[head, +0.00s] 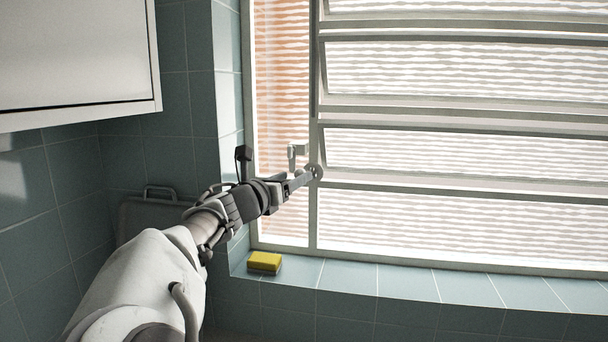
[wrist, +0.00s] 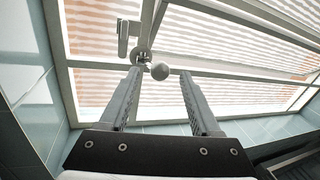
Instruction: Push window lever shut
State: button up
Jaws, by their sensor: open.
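The window lever shows by its round pale knob (head: 316,171) at the window's vertical bar, just past my gripper (head: 303,180). In the wrist view the knob (wrist: 160,71) lies between the tips of my two open fingers, or slightly beyond them. I cannot tell whether a finger touches it. A small bracket (wrist: 141,57) joins the lever to the frame. A pale handle-like fitting (head: 297,152) sits just above my gripper in the head view. The window panes (head: 430,150) look tilted out from their frame.
A yellow sponge (head: 264,262) lies on the tiled sill (head: 350,275) below my gripper. A white cabinet (head: 75,55) hangs at the upper left. A grey object with a handle (head: 150,215) stands in the corner behind my arm. The sill to the right is clear.

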aim_at(297, 175)
jog(key=shift+x, duration=1.9)
grip_shut()
jog(key=shift+d, duration=0.1)
